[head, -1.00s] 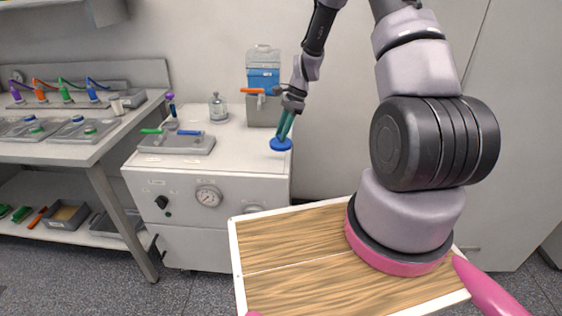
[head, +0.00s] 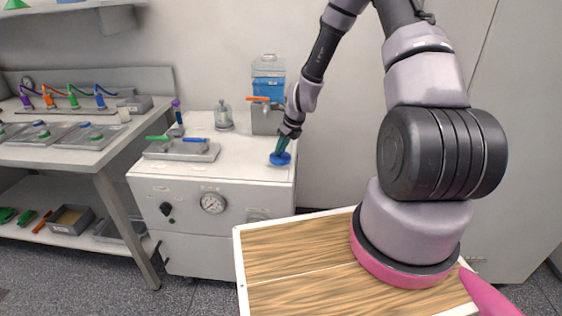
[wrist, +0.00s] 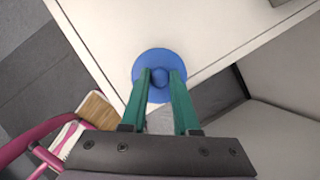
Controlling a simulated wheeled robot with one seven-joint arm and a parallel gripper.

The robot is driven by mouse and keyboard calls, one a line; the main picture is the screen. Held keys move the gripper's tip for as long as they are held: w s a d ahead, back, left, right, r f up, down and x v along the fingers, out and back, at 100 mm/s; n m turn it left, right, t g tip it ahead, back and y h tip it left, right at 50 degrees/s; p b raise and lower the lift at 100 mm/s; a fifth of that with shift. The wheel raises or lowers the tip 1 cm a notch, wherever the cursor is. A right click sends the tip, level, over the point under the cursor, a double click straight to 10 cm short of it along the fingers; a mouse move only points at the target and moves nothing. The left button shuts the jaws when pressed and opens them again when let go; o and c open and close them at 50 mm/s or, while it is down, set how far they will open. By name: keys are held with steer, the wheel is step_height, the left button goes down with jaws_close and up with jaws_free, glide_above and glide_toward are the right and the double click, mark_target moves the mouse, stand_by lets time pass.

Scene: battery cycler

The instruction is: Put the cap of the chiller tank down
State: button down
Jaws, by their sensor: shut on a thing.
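The blue cap (head: 280,159) is a round disc with a small knob on top. My gripper (head: 281,152) is shut on the cap's knob, with the cap below the green fingers. In the wrist view the cap (wrist: 158,62) shows between the two fingertips of my gripper (wrist: 160,78), over the white cabinet top near its edge. It is at or very close to the surface; I cannot tell whether it touches. The chiller tank (head: 268,85), with blue liquid in a clear upper part and a grey base, stands behind the cap at the back of the cabinet top.
The white cabinet top (head: 235,160) is clear left of the cap. An orange lever (head: 257,99) sticks out at the tank.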

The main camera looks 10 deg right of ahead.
mark_target(282, 157)
step_height(282, 157, down, 5)
steer(key=shift+r, duration=0.1)
stand_by(0.3)
steer(key=c, duration=0.7)
jaws_free()
steer(key=shift+o, duration=0.2)
